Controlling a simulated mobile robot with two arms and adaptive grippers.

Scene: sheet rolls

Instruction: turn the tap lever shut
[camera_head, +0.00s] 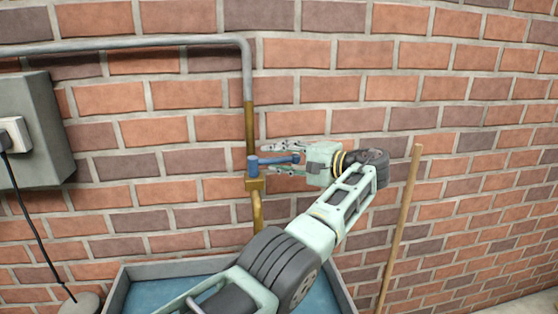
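The tap (253,184) is a brass body on a vertical pipe against the brick wall. Its blue lever (275,160) points sideways to the right, roughly level. My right gripper is not in view.
A grey trough (113,290) with a blue inside stands below the tap. A grey electrical box (45,125) with a plug and black cable hangs at left. A wooden pole (401,225) leans on the wall at right. A grey pipe (150,42) runs along the wall above.

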